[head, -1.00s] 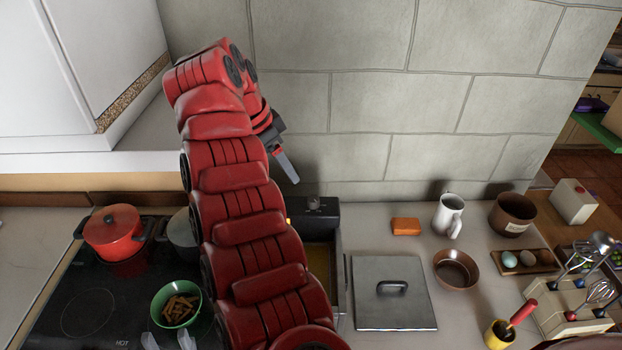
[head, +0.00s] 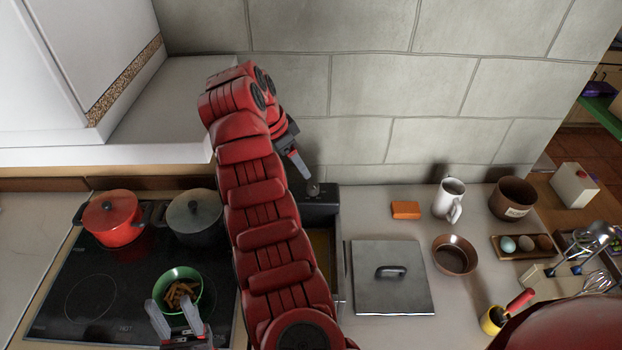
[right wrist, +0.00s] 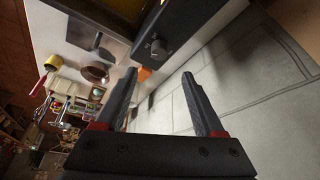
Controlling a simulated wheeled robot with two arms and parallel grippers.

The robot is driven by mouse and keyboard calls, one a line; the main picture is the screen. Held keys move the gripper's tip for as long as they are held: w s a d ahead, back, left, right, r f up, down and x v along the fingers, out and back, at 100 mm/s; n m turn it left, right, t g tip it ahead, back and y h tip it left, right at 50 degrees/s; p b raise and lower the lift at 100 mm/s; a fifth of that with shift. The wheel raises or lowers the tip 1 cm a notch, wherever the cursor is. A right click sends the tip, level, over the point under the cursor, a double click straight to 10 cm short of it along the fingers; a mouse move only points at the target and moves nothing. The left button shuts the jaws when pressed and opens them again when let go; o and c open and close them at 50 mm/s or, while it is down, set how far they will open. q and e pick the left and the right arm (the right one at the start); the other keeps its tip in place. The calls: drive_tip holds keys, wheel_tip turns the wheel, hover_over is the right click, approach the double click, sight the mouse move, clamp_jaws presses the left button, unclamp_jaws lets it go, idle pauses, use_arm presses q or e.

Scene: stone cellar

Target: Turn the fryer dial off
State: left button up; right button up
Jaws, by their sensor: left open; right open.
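The fryer (head: 337,250) stands right of the hob, its basin partly hidden by my right arm. Its dial (head: 313,189) is a small dark knob on the raised back panel. It also shows in the right wrist view (right wrist: 157,48), beyond the fingertips and apart from them. Its setting is too small to read. My right gripper (head: 300,166) is just above and left of the dial in the head view, and its open, empty fingers show in the right wrist view (right wrist: 162,88). My left gripper (head: 173,308) is open at the near edge of the green bowl.
On the hob are a red pot (head: 112,218), a dark lidded pot (head: 193,214) and the green bowl (head: 181,275) with brown sticks. A metal lid (head: 393,300), orange block (head: 405,210), mug (head: 449,200) and brown bowl (head: 455,255) lie right. The stone wall (head: 360,105) is close behind.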

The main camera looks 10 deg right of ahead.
sight(312, 185)
drive_tip(key=p+x, duration=0.3)
drive_tip(key=x, duration=0.6)
drive_tip(key=shift+s+f, duration=0.1)
drive_tip(key=shift+d+f, duration=0.1)
drive_tip(key=shift+f, duration=0.3)
clamp_jaws()
